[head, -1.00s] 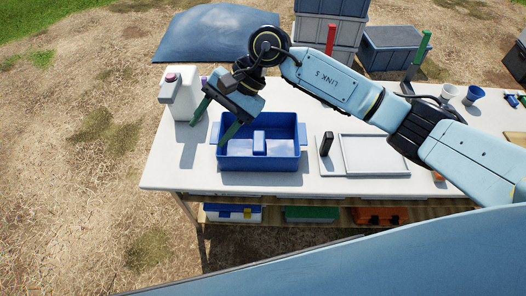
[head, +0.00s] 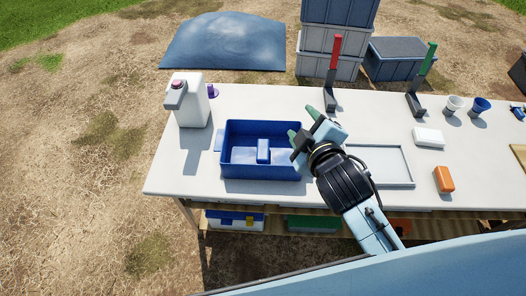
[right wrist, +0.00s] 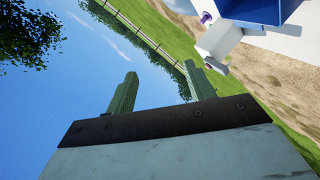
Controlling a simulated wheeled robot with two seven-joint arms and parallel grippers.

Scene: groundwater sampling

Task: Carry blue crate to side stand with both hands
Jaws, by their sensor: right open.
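The blue crate (head: 236,172) sits upright on the white table near its front left part. A blue raised piece (head: 263,150) shows inside it. Its left handle (head: 219,139) is free; its right end is partly hidden by my right gripper (head: 304,121). That gripper is open and empty, over or beside the crate's right edge; I cannot tell if it touches. In the right wrist view its two green fingers (right wrist: 158,86) stand apart with nothing between them, and part of the blue crate (right wrist: 262,10) shows top right. My left gripper is out of view. I cannot make out a side stand.
A white jug (head: 192,108) stands left of the crate. A grey-white tray (head: 385,181) lies right of my arm. A red-handled tool (head: 334,60) and a green-handled tool (head: 424,70) stand at the back edge. An orange block (head: 444,179) lies further right.

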